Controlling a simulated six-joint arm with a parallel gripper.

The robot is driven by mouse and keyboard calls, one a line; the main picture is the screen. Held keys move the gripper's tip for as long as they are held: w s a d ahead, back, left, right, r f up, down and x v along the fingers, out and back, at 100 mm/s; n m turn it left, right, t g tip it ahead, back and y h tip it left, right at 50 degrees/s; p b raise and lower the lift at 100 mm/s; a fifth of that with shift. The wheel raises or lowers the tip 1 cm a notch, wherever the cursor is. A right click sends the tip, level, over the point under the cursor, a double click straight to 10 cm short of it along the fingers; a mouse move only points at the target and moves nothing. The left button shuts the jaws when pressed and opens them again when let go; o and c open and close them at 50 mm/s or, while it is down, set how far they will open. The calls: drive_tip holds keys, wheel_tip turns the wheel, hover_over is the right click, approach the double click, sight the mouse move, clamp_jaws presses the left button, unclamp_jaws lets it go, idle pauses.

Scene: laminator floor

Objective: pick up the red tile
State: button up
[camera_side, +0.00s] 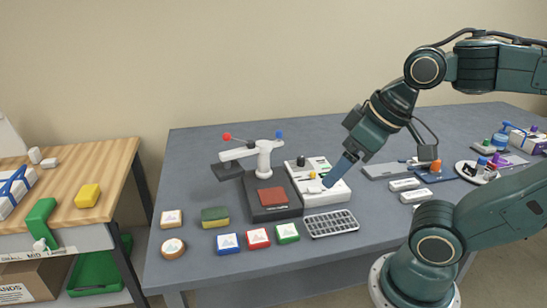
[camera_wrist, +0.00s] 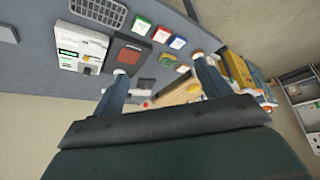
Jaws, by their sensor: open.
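A small tile with a red border and a pale top (camera_side: 258,238) lies flat on the grey table, between a blue-bordered tile (camera_side: 228,243) and a green-bordered tile (camera_side: 287,233). It also shows in the wrist view (camera_wrist: 162,34), beyond the fingers. A plain dark red square plate (camera_side: 272,196) sits on a black-based device. My gripper (camera_side: 328,184) is above the white device, to the right of and behind the red-bordered tile, and apart from it. In the wrist view my gripper (camera_wrist: 159,66) has its two fingers spread, with nothing held between them.
The black device (camera_side: 287,212) with its lever arm and the white device (camera_side: 343,191) stand near my gripper. A slotted grey rack (camera_side: 331,223) lies in front. A green-yellow sponge (camera_side: 215,217) and two wooden pieces (camera_side: 171,218) are left of the tiles. A wooden side table (camera_side: 110,165) stands further left.

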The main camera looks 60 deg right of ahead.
drive_tip(key=shift+w, duration=0.1)
drive_tip(key=w+d+f+n+g+y, duration=0.1)
drive_tip(key=w+d+f+n, duration=0.1)
drive_tip(key=w+f+n, duration=0.2)
drive_tip(key=w+d+f+n+g+y, duration=0.1)
drive_tip(key=w+f+n, duration=0.4)
drive_tip(key=w+f, duration=0.5)
drive_tip(key=shift+w+d+f+y, duration=0.2)
drive_tip(key=shift+w+d+y, duration=0.4)
drive_tip(key=shift+d, duration=0.5)
drive_tip(key=shift+s, duration=0.1)
hover_over(259, 236)
drive_tip(key=s+d, duration=0.2)
drive_tip(key=shift+w+d+f, duration=0.1)
drive_tip(key=shift+f, duration=3.85)
drive_tip(key=shift+x, duration=2.6)
